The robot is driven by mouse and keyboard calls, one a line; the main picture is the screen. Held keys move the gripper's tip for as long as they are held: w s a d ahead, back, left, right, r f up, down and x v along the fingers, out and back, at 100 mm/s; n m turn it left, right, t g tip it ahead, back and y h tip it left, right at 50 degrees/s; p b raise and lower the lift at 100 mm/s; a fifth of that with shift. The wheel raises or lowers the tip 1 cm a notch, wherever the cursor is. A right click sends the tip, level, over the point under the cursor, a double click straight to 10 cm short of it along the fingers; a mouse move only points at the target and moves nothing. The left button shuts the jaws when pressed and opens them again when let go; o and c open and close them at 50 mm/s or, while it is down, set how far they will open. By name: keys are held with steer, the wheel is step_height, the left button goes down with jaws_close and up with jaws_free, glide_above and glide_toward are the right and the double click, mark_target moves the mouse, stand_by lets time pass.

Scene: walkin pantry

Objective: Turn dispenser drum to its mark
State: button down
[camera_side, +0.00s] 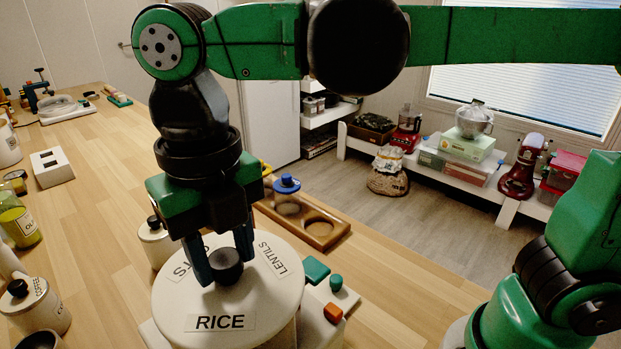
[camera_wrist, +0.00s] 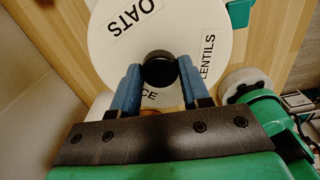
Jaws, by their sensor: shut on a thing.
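The dispenser drum (camera_side: 262,305) is a round white drum with RICE, LENTILS and OATS labels on its top. In the side view RICE faces the camera, LENTILS is at the upper right and OATS is partly behind my gripper. A black knob (camera_side: 226,268) stands at the drum's centre. My gripper (camera_side: 220,262) points down and is shut on the knob. In the wrist view the blue fingers (camera_wrist: 160,88) lie on both sides of the black knob (camera_wrist: 159,70), and RICE is partly covered. I cannot make out a mark on the drum or its base.
A green block (camera_side: 317,270) and an orange block (camera_side: 333,313) sit beside the drum at right. A wooden tray (camera_side: 335,238) with round wells lies behind it. White canisters (camera_side: 155,243) and an oil jar (camera_side: 20,225) stand at left. The table's middle left is clear.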

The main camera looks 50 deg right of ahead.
steer(key=shift+n, duration=1.1)
steer(key=shift+c, duration=2.1)
jaws_free()
steer(key=shift+r, duration=2.8)
